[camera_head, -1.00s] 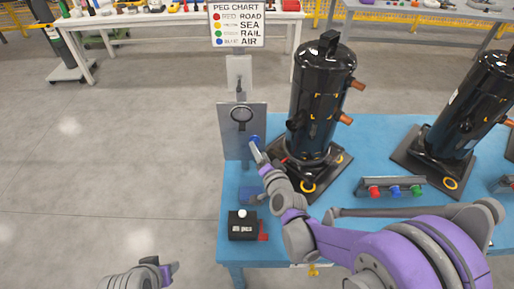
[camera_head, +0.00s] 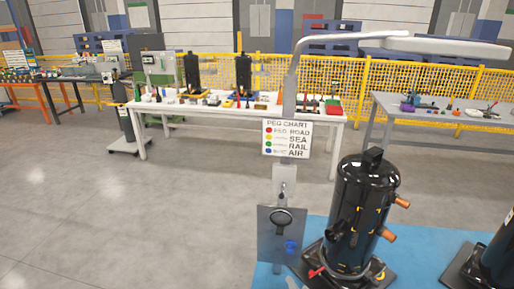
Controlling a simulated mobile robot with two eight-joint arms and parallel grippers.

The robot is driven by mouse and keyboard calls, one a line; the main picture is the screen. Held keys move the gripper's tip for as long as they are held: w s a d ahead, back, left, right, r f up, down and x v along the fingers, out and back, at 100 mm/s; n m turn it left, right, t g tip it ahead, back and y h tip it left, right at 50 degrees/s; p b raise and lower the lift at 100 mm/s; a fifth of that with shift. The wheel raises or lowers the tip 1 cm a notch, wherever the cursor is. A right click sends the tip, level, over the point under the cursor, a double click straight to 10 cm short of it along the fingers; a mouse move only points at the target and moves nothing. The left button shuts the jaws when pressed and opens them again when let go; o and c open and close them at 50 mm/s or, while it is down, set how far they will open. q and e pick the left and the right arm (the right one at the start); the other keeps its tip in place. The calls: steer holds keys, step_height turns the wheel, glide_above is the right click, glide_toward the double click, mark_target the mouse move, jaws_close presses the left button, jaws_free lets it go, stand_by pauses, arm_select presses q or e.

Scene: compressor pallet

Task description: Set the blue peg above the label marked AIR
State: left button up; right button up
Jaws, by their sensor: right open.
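A blue peg or knob (camera_head: 290,246) shows against the lower right of the grey metal plate (camera_head: 266,243); whether it sits in the plate cannot be told. The peg chart (camera_head: 287,139) on the post above lists ROAD, SEA, RAIL and AIR, with a blue dot beside AIR. No separate AIR label can be made out. A pale tip of my right gripper (camera_head: 292,283) shows at the bottom edge, open and below the blue peg; most of it is cut off. My left gripper is out of view.
A black compressor (camera_head: 361,215) stands right of the plate on the blue table (camera_head: 432,238), with copper stubs to its right. Another black compressor (camera_head: 498,262) is cut off at the right edge. A white workbench (camera_head: 237,112) and yellow fence stand behind.

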steer(key=s+d+n+g+p, duration=0.1)
steer(key=s+n+g, duration=0.2)
steer(key=s, duration=0.3)
steer(key=shift+r+h, duration=0.3)
arm_select(q)
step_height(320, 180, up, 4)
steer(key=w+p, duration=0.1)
steer(key=p, duration=0.1)
arm_select(e)
steer(key=s+d+n+g+h, duration=0.2)
steer(key=s+d+n+g, duration=0.1)
steer(key=s, duration=0.7)
steer(key=shift+s+d+g, duration=0.3)
steer(key=shift+d+g, duration=0.4)
steer(key=shift+d, duration=0.25)
steer(key=m+t+y+b, duration=0.3)
steer(key=m+t+y, duration=0.3)
steer(key=m, duration=0.1)
glide_toward(293, 251)
arm_select(q)
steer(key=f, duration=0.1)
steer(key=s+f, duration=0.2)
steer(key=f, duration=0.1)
steer(key=shift+b, duration=0.35)
arm_select(e)
steer(key=x, duration=0.9)
steer(key=shift+w+a+f, duration=0.1)
steer(key=shift+w+f, duration=0.1)
steer(key=shift+w, duration=0.05)
steer(key=shift+c, duration=0.2)
